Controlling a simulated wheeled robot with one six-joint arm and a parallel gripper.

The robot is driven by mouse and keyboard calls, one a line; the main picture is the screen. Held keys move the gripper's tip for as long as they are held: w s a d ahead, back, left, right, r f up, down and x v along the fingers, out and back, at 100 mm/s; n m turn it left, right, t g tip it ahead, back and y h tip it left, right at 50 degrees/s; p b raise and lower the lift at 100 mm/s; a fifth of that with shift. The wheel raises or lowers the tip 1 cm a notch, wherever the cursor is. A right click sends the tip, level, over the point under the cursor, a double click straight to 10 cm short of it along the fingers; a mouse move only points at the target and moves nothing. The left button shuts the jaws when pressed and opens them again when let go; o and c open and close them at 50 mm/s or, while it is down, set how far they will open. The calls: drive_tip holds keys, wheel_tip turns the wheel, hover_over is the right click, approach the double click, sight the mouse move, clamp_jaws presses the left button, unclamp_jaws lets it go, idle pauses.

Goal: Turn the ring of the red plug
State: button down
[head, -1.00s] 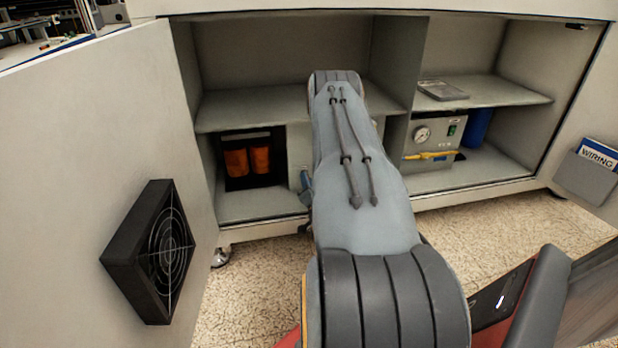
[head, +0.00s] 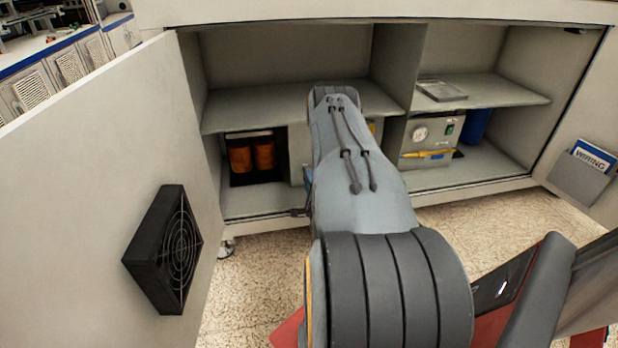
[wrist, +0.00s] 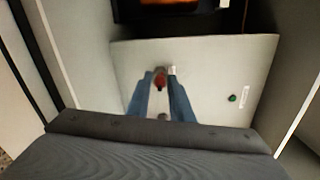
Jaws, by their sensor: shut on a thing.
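The red plug (wrist: 160,80) sits between the blue fingertips of my gripper (wrist: 161,76) in the wrist view, in front of the pale face of a box (wrist: 205,62). My gripper is shut on the plug. The ring is not clearly told apart from the rest of the plug at this size. A small light grey piece shows beside the right fingertip. In the head view my arm hides the plug and the gripper.
A green button (wrist: 232,98) is right of the plug on the box face. The open left door carries a black fan (head: 165,250). A gauge unit (head: 428,140) stands in the right bay.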

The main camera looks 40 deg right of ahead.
drive_tip(key=shift+m, duration=0.7)
drive_tip(key=shift+p, duration=0.3)
drive_tip(key=c, duration=1.5)
unclamp_jaws()
drive_tip(key=shift+c, duration=0.2)
drive_tip(key=shift+p+v, duration=1.2)
drive_tip(key=shift+v, duration=2.7)
